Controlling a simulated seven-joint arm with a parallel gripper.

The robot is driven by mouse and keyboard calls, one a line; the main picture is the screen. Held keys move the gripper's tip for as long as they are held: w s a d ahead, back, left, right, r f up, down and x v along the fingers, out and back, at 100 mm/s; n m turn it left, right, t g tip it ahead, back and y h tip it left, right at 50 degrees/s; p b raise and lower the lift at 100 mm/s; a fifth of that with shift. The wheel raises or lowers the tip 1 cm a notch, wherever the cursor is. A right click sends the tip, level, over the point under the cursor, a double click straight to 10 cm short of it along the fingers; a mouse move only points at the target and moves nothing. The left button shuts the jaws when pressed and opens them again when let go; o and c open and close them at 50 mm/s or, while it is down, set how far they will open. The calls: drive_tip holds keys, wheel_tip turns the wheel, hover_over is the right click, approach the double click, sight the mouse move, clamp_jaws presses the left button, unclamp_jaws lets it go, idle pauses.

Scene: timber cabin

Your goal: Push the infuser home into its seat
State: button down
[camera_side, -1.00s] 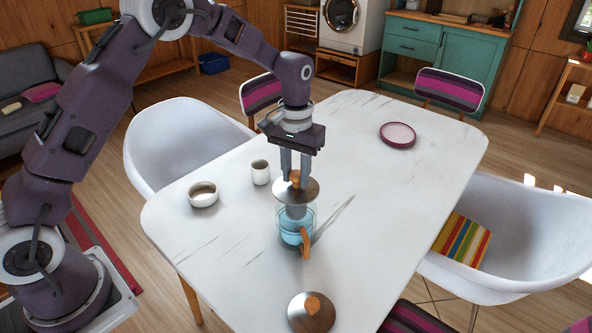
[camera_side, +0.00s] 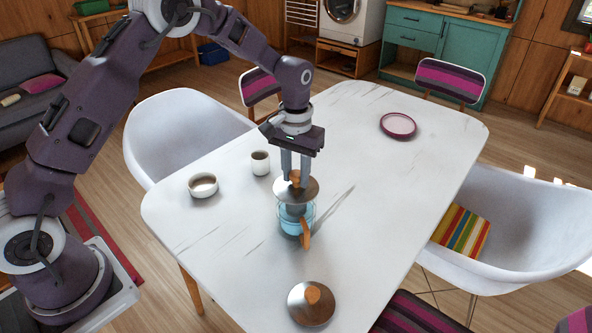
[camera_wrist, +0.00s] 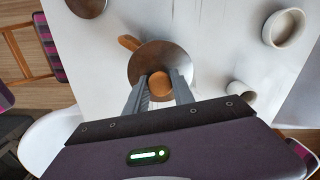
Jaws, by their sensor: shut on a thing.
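My gripper (camera_side: 295,178) is shut on the wooden knob of the infuser (camera_side: 297,190), which has a round metal top. In the wrist view the fingers close on the knob over the infuser's metal disc (camera_wrist: 147,56). The infuser is upright above a glass pot (camera_side: 290,222) with blue liquid and a wooden handle. Its grey lower body reaches down into the pot's mouth. The metal disc stands above the rim, and the seat inside is hidden.
A metal lid with a wooden knob (camera_side: 311,303) lies near the table's front. A white bowl (camera_side: 203,186) and a white cup (camera_side: 260,163) stand to the left. A pink-rimmed plate (camera_side: 398,125) lies at the back right. The table (camera_side: 385,205) is clear right of the pot.

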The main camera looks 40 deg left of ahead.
sight(296, 187)
drive_tip(key=shift+f, duration=1.75)
drive_tip(key=c, duration=1)
unclamp_jaws()
